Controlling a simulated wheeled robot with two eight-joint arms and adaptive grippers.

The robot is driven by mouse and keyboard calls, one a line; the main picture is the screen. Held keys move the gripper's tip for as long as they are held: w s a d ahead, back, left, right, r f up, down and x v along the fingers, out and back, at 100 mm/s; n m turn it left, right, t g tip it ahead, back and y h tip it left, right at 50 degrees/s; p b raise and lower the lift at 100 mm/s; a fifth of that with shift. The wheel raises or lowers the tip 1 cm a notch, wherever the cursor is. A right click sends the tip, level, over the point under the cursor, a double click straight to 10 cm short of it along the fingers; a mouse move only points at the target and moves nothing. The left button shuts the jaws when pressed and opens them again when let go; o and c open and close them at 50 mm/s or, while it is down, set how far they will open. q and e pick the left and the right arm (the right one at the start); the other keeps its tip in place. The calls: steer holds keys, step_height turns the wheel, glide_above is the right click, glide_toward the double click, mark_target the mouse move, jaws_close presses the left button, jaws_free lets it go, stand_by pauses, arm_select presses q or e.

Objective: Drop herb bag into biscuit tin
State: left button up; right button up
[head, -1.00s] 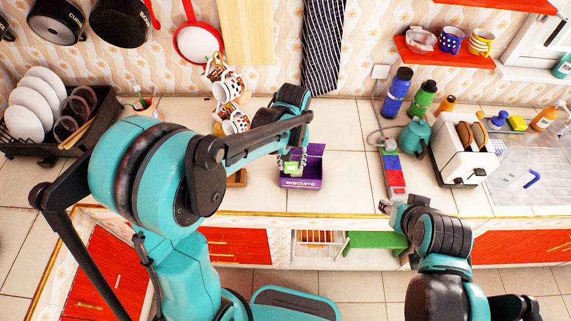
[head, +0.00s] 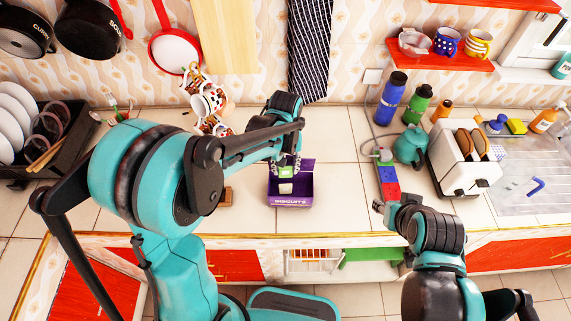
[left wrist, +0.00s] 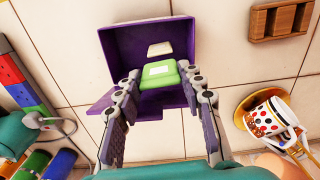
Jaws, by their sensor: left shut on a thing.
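The herb bag, a small green packet with a pale label (left wrist: 160,75), is held between the fingertips of my left gripper (left wrist: 162,82). The biscuit tin (left wrist: 119,50) is an open purple box, and the bag sits over its opening in the left wrist view. In the head view the tin (head: 291,201) stands on the counter with its lid raised at the back, and the left gripper (head: 287,170) is above it. A small cream item (left wrist: 160,48) lies inside the tin. My right gripper (head: 380,206) is at the counter's front edge, and its fingers are too small to read.
A wooden block (left wrist: 279,19) and a stand with patterned mugs (left wrist: 265,120) are beside the tin. A red and blue strip (head: 388,180), teal kettle (head: 410,146), bottles and toaster (head: 466,160) stand to the right. Counter between tin and strip is clear.

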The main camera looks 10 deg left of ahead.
arm_select(q)
steer(key=shift+f, duration=0.15)
steer(key=o, duration=0.8)
steer(key=shift+o, duration=0.2)
step_height(320, 180, up, 12)
steer(key=s+a+f+m+t+b, duration=0.3)
steer(key=s+a+f+t+b, duration=0.4)
steer(key=s+f+b, duration=0.3)
steer(key=s+a+f, duration=0.1)
steer(key=s, duration=0.2)
steer(key=shift+s, duration=0.4)
